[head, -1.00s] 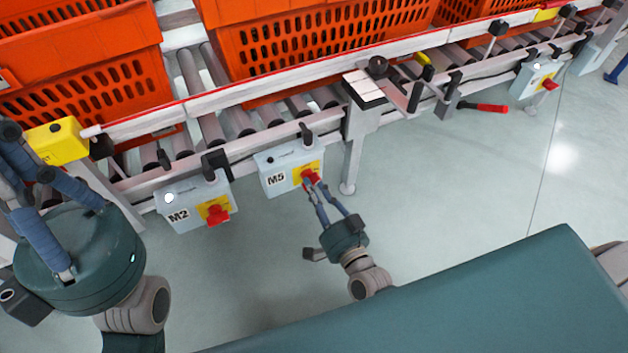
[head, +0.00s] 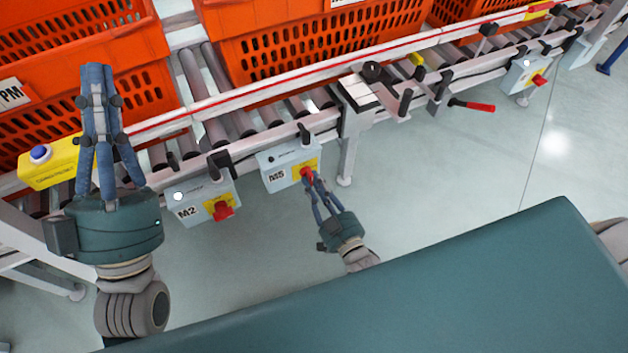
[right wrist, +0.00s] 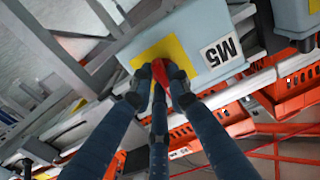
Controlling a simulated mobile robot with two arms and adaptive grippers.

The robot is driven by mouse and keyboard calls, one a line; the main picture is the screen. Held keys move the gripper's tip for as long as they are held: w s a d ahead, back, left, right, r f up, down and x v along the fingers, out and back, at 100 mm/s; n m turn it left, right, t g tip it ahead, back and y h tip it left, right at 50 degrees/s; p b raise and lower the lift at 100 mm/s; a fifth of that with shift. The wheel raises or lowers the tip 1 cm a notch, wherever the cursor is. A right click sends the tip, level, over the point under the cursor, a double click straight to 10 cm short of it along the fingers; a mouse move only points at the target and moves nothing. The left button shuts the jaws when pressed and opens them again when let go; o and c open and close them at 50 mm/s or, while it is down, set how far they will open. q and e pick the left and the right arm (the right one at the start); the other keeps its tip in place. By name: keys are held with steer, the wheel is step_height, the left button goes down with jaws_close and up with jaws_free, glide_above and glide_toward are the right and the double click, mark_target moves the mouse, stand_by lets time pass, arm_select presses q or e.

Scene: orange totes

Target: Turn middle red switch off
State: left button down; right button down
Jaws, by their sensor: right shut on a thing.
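The middle red switch (head: 307,174) sits on a yellow plate on the grey box marked M5 (head: 283,167), below the conveyor rail. My right gripper (head: 313,184) is shut on this switch; in the right wrist view the fingers (right wrist: 163,80) close around the red knob (right wrist: 180,92), which they partly hide. The knob looks tilted there; its exact setting cannot be told. My left gripper (head: 96,70) is raised at the left, fingers upward and close together, in front of an orange tote and away from the switches.
The M2 box (head: 196,205) with its red switch (head: 222,211) is left of M5. Another switch box (head: 523,75) is far right. A yellow box with a blue button (head: 45,158) is behind my left gripper. Orange totes (head: 240,50) stand on the conveyor. Floor in front is clear.

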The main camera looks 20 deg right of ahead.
arm_select(q)
steer(key=shift+w+d+f+g, duration=0.15)
steer(key=shift+w+f+g, duration=0.45)
steer(key=shift+w+f, duration=0.5)
arm_select(e)
steer(key=shift+w+r+n, duration=0.25)
steer(key=shift+n, duration=0.25)
arm_select(q)
steer(key=shift+s, duration=0.1)
arm_select(e)
steer(key=c, duration=1.7)
jaws_free()
arm_select(q)
steer(key=shift+f, duration=0.1)
arm_select(e)
steer(key=shift+o, duration=0.2)
steer(key=s+d, duration=0.1)
steer(key=s, duration=1.1)
steer(key=shift+d+f, duration=0.15)
steer(key=shift+d, duration=0.15)
